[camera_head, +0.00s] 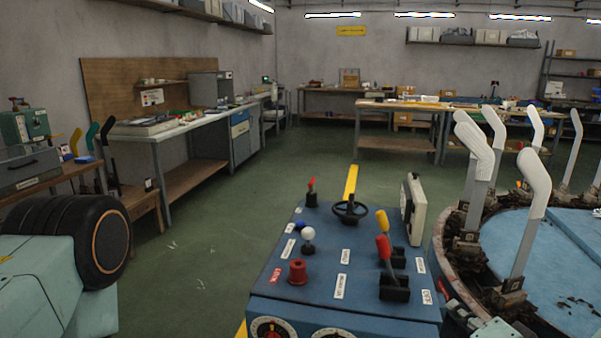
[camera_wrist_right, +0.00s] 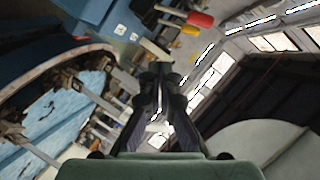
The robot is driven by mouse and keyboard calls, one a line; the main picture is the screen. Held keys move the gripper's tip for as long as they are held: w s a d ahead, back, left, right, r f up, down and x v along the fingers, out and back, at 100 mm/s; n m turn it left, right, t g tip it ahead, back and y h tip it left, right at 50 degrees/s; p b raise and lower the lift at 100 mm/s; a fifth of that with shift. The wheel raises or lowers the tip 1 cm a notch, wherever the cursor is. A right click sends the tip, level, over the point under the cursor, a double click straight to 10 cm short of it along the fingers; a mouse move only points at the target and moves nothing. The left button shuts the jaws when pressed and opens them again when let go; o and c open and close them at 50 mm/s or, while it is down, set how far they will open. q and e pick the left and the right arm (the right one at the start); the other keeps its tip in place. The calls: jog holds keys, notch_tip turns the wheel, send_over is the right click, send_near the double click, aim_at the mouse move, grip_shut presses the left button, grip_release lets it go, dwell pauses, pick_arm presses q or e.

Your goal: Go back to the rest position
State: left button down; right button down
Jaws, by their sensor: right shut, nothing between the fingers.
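My right gripper (camera_wrist_right: 160,78) is shut and empty in the right wrist view, its two dark fingers together in the middle. In the head view, part of my right gripper (camera_head: 462,316) shows low at the bottom edge, between the blue control console (camera_head: 318,262) and the round boarding machine (camera_head: 440,250). White socks (camera_head: 535,180) sit on upright leg forms around the machine's rim. My left gripper is not in view.
The console carries red (camera_head: 384,248) and yellow (camera_head: 382,220) levers, a black handwheel (camera_head: 350,210) and a white-knobbed lever (camera_head: 308,234). A workbench (camera_head: 185,130) stands along the left wall. Green floor (camera_head: 210,230) is clear left of the console.

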jog(key=s+a+f+n+g, duration=0.2)
jog(key=s+f+n+g, duration=0.3)
jog(key=s+f, duration=0.7)
jog(key=s+a+f+n+g+h, duration=0.1)
jog(key=s+a+f+n+g, duration=0.1)
jog(key=s+f+n+g, duration=0.3)
jog(key=s+f+g, duration=0.4)
jog(key=s+f, duration=0.4)
jog(key=s, duration=0.4)
jog(key=shift+a+g, duration=0.4)
